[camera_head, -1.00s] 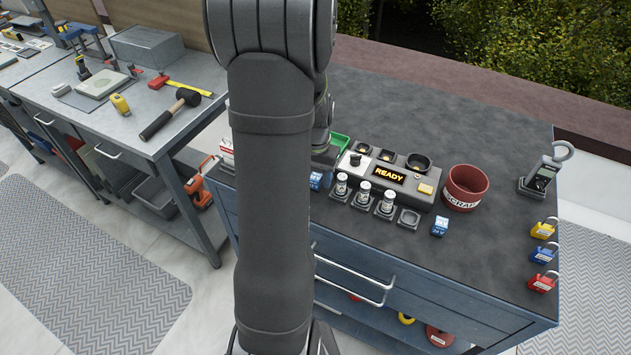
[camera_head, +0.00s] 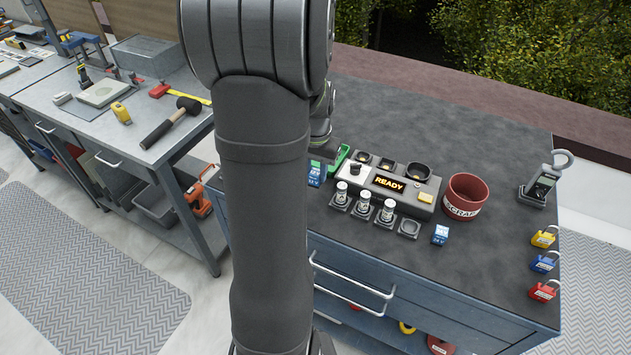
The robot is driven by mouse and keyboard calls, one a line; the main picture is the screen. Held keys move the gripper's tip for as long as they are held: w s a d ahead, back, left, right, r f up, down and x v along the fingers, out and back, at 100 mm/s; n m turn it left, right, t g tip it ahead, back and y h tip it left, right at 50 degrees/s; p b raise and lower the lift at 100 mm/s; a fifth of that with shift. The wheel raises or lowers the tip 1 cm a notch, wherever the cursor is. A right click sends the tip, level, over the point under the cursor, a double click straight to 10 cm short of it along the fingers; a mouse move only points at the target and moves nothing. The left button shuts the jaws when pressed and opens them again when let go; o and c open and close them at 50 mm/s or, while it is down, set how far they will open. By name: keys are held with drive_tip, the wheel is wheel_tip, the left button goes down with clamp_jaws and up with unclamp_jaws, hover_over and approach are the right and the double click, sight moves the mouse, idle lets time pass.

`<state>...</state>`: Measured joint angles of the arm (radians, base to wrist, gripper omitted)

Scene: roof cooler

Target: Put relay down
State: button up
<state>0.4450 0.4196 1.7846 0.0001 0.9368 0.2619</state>
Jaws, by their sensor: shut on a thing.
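A blue block with a white label (camera_head: 315,174), which I take to be the relay, shows just right of my arm, by the left end of the READY device. My gripper (camera_head: 321,156) is mostly hidden behind my own arm; only a dark part shows, right above the blue block. It is shut on this block; the fingertips are not clearly visible. Whether the block touches the bench I cannot tell. A similar blue labelled block (camera_head: 440,234) stands on the bench right of an empty square socket (camera_head: 409,229).
The grey device with a READY display (camera_head: 389,184) has several round wells. Labelled cylinders (camera_head: 364,208) stand in front. A green tray (camera_head: 341,158) sits behind left, a red SCRAP bin (camera_head: 465,196) to the right. A meter (camera_head: 541,187) and padlocks (camera_head: 543,263) line the right edge.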

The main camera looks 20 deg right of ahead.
drive_tip(key=r, duration=0.2)
drive_tip(key=d+r, duration=0.1)
drive_tip(key=r, duration=0.2)
drive_tip(key=shift+d, duration=0.2)
drive_tip(key=s+d+r, duration=0.1)
drive_tip(key=s+d, duration=0.3)
drive_tip(key=d, duration=0.8)
drive_tip(key=s+d+r, duration=0.1)
drive_tip(key=s+d, duration=0.3)
drive_tip(key=d, duration=0.8)
drive_tip(key=shift+m, duration=0.4)
drive_tip(key=w+a+f, duration=0.1)
drive_tip(key=w+f, duration=0.1)
drive_tip(key=w, duration=0.1)
drive_tip(key=w+a+f, duration=0.1)
drive_tip(key=w+f, duration=0.1)
drive_tip(key=w, duration=0.2)
drive_tip(key=w+a+f, duration=0.1)
drive_tip(key=w+f, duration=0.1)
drive_tip(key=w, duration=0.1)
drive_tip(key=shift+w+f, duration=0.25)
drive_tip(key=shift+w, duration=0.15)
drive_tip(key=shift+f, duration=1.95)
drive_tip(key=shift+f, duration=0.15)
drive_tip(key=o, duration=1)
